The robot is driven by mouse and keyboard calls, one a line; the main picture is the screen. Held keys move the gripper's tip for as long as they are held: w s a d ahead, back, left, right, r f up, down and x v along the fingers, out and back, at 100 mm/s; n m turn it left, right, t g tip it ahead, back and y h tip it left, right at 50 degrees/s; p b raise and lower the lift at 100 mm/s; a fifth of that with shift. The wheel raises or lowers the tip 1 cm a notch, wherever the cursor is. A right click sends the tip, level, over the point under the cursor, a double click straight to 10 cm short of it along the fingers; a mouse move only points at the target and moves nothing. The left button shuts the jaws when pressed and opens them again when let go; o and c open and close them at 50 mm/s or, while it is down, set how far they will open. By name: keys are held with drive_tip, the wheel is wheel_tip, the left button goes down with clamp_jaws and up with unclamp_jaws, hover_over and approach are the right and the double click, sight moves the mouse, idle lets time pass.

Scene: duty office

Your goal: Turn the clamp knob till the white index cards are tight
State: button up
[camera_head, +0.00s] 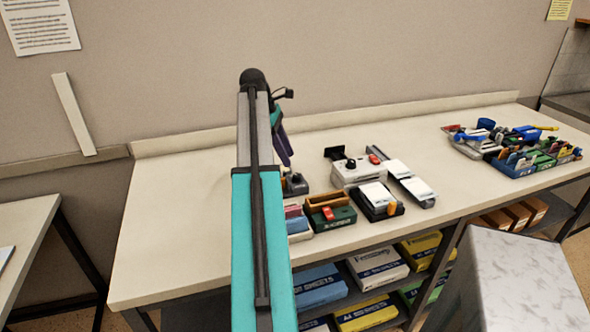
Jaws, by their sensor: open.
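Several small devices stand on the long bench. A black block (379,213) carries a stack of white cards (375,193) and has a small orange part at its right front. A white device (357,173) behind it has a round black knob (350,163) on top. A long grey holder (408,184) to the right carries more white pads or cards. I cannot tell which knob is the clamp's, or how tight any cards are. My gripper (284,147) shows only partly behind my arm, left of these devices and apart from them; its fingertips are not clear.
An open brown-and-green box (329,213) and a dark item (294,184) stand close beside my arm. Crowded colourful trays (515,160) fill the bench's right part. The bench (165,230) is bare at the left. A marbled block (510,285) stands in front at right.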

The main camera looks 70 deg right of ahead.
sight(297, 175)
drive_tip(key=shift+p+x, duration=0.4)
drive_tip(key=shift+x, duration=3.15)
drive_tip(key=c, duration=1)
drive_tip(key=shift+w+r+m+p, duration=0.15)
drive_tip(key=shift+m+p, duration=0.25)
drive_tip(key=shift+p, duration=0.35)
drive_tip(key=shift+m+y+p, duration=0.4)
drive_tip(key=shift+m+p, duration=0.1)
drive_tip(key=shift+p, duration=0.1)
drive_tip(key=o, duration=1)
